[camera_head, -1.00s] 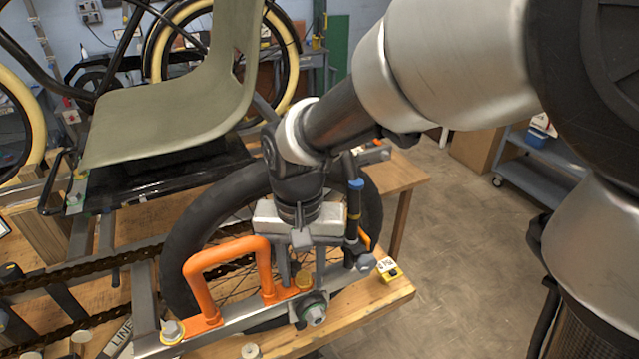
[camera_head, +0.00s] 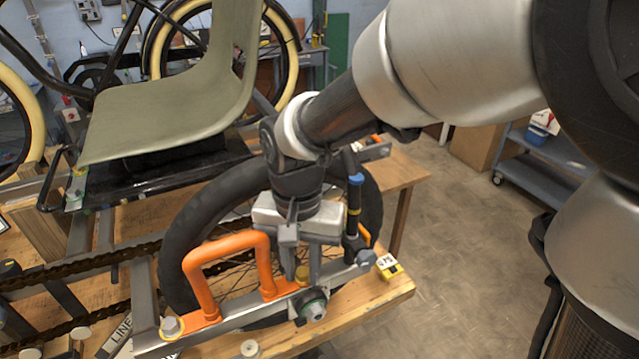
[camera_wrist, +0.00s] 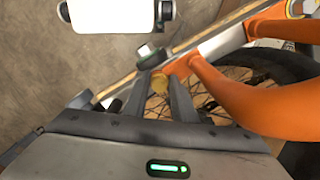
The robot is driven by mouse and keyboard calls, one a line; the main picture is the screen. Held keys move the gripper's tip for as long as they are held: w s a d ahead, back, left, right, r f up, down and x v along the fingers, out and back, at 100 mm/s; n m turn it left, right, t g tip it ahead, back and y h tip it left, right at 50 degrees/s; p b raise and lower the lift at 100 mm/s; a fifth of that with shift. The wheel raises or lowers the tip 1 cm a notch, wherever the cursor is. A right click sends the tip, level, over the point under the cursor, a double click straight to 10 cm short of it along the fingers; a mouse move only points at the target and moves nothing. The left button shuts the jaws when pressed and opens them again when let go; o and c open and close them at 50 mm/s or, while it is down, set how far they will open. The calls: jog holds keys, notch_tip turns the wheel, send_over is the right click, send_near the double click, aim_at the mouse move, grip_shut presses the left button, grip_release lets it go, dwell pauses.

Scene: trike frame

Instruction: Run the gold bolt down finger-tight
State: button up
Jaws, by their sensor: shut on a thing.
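The gold bolt (camera_head: 302,272) stands upright at the right foot of the orange bracket, on the grey metal rail (camera_head: 245,318). My gripper (camera_head: 303,280) points down from above, its two fingers shut on the bolt's head. In the wrist view the gold bolt (camera_wrist: 160,84) shows between the two dark fingers (camera_wrist: 163,80). The orange bracket (camera_head: 228,243) is an upright loop on the rail. The bolt's shank and thread are hidden, so how deep it sits cannot be told.
A silver bolt (camera_head: 170,326) with a yellow ring stands at the bracket's left foot. A hub nut (camera_head: 316,310) sits just in front of my fingers. The black tyre (camera_head: 190,215) is close behind.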

aim_at(303, 274)
jog(key=shift+s+d+f+m, duration=0.1)
jog(key=shift+f+m, duration=0.25)
jog(key=shift+m, duration=0.45)
jog(key=o, duration=0.4)
jog(key=shift+m, duration=0.3)
jog(key=o, duration=0.5)
jog(key=shift+d, duration=0.15)
jog(key=shift+r, duration=0.15)
jog(key=shift+r, duration=0.3)
jog(key=r, duration=0.7)
jog(key=shift+a+r, duration=0.2)
jog(key=shift+r, duration=0.2)
